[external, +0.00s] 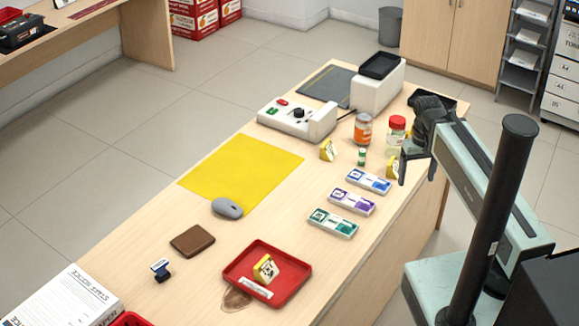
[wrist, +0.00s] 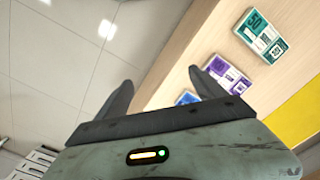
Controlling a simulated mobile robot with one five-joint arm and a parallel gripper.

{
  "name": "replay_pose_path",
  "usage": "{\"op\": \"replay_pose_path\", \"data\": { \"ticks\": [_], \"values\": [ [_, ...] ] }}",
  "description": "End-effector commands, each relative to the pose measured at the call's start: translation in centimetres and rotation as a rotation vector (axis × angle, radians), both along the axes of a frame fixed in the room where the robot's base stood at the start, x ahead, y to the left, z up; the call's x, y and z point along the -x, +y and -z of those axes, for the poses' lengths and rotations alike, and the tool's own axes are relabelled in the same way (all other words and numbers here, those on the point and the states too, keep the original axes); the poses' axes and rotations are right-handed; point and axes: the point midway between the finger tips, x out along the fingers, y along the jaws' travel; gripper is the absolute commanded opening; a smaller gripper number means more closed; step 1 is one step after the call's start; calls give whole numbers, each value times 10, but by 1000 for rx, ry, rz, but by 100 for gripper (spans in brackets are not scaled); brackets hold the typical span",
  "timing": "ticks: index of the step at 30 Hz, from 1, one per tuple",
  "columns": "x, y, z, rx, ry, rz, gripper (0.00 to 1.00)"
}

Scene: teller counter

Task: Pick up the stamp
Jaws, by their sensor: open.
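A small dark-blue stamp (external: 160,270) with a pale top stands on the near left part of the counter in the external view, beside a brown square pad. It is not in the wrist view. My gripper (external: 411,163) is at the counter's right side, far from the stamp, close to the jars and cards. In the wrist view my gripper (wrist: 162,92) has its two fingers spread, with nothing between them but the counter edge and floor behind.
The wooden counter (external: 207,227) carries a yellow mat (external: 240,172), grey mouse (external: 227,207), brown pad (external: 192,241) and red tray (external: 240,268). Several colored packs (external: 351,201) lie in a row nearer my arm. Jars (external: 363,128) and a white device (external: 297,118) stand farther back.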

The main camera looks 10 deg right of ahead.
Motion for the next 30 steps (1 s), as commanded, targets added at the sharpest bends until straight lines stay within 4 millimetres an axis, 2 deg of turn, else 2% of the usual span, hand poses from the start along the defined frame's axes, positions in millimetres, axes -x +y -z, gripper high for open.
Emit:
{"op": "replay_pose_path", "data": {
  "ticks": [2,5,6,15,17,20,23,26,29,30],
  "values": [
    [0,0,0,0,0,0,80],
    [0,0,0,0,0,0,55],
    [0,0,0,0,0,0,49],
    [0,0,0,0,0,14,49],
    [0,0,0,0,-1,62,49],
    [-5,9,0,-39,-6,237,49],
    [-34,39,-3,-169,14,496,49],
    [-75,90,-4,-339,89,757,49],
    [-116,183,5,-513,250,966,49],
    [-128,227,8,-570,334,1029,49]
  ]
}}
